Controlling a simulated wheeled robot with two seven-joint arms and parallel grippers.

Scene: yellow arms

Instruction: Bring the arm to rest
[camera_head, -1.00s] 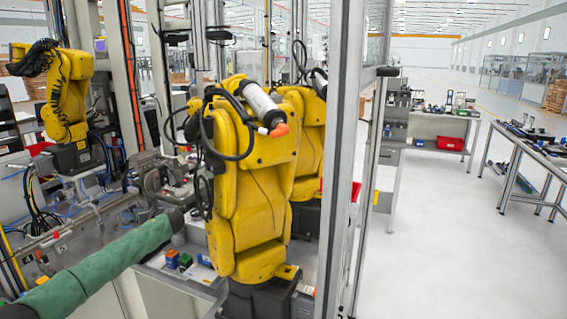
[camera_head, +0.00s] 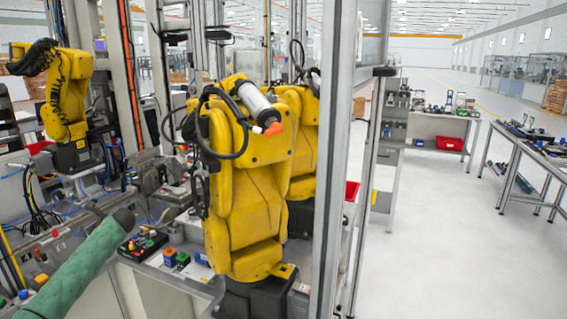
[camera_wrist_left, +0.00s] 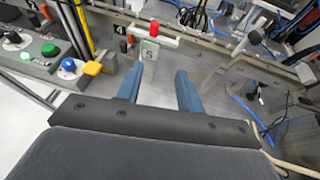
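My left arm, in a green sleeve (camera_head: 75,265), comes in from the lower left in the head view and ends in a dark tip near the machine bench. I cannot make out its gripper fingers in that view. In the left wrist view my left gripper (camera_wrist_left: 160,70) has two blue fingers set well apart with nothing between them. My right arm and gripper are not in view.
A yellow robot arm (camera_head: 240,190) stands just right of my arm, and another (camera_head: 68,95) is at the far left. A button box (camera_head: 143,243) sits on the bench near my arm's tip. A metal post (camera_head: 335,150) stands at centre right.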

